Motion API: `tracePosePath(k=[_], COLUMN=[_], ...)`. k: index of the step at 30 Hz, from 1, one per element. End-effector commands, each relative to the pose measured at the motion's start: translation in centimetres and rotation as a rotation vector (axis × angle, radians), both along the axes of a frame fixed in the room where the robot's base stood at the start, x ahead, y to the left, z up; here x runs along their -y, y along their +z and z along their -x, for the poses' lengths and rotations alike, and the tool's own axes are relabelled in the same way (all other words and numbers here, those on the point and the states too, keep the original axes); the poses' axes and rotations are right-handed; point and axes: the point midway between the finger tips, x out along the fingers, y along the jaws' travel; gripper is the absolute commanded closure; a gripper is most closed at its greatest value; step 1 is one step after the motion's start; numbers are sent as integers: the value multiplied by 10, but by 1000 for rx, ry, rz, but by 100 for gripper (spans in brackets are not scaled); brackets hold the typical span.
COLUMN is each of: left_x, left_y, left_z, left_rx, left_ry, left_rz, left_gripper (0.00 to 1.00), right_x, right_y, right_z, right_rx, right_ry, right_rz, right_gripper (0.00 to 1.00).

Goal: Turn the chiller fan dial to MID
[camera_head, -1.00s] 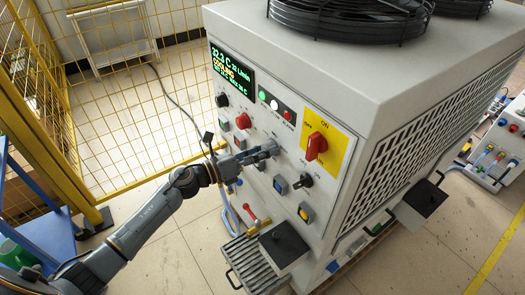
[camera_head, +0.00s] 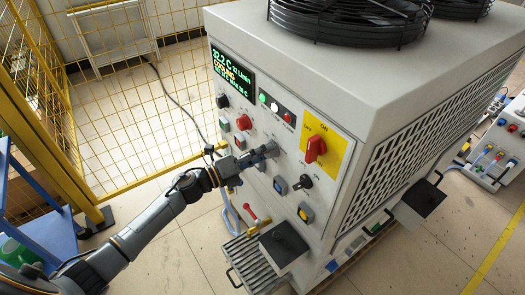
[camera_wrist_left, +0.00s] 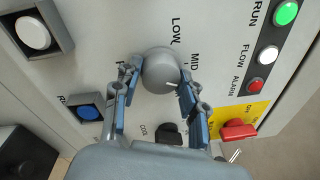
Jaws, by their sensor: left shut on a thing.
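The chiller (camera_head: 310,70) is a large pale grey cabinet with a control panel facing my left arm. The fan dial (camera_wrist_left: 161,70) is a round grey knob in the left wrist view, with LOW and MID printed beside it. My left gripper (camera_wrist_left: 160,88) has one blue-grey finger on each side of the knob and is shut on it. A small pale mark shows low on the knob's right side; which label it faces I cannot tell. In the head view my left gripper (camera_head: 262,154) is at the panel and hides most of the dial.
A red ON/OFF switch (camera_head: 316,149) on a yellow plate is right of the gripper. Near it are a black selector (camera_head: 302,184), a red knob (camera_head: 243,122) and a lit display (camera_head: 232,75). A yellow mesh fence (camera_head: 130,130) stands behind on the left.

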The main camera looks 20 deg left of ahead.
Motion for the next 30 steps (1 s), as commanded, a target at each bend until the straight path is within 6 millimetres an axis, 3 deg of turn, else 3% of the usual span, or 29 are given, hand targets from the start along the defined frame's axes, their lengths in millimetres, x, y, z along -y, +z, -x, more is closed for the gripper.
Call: tracePosePath(k=[15,30], left_x=[1,1], left_y=[2,2], left_z=[0,0], left_rx=[-228,-281], left_ry=[0,0], left_rz=[298,369], left_gripper=[89,89], right_x=[0,0], right_y=[15,18], right_z=[0,0], right_rx=[-1,-1], right_ry=[0,0], right_rz=[0,0], right_gripper=[60,60])
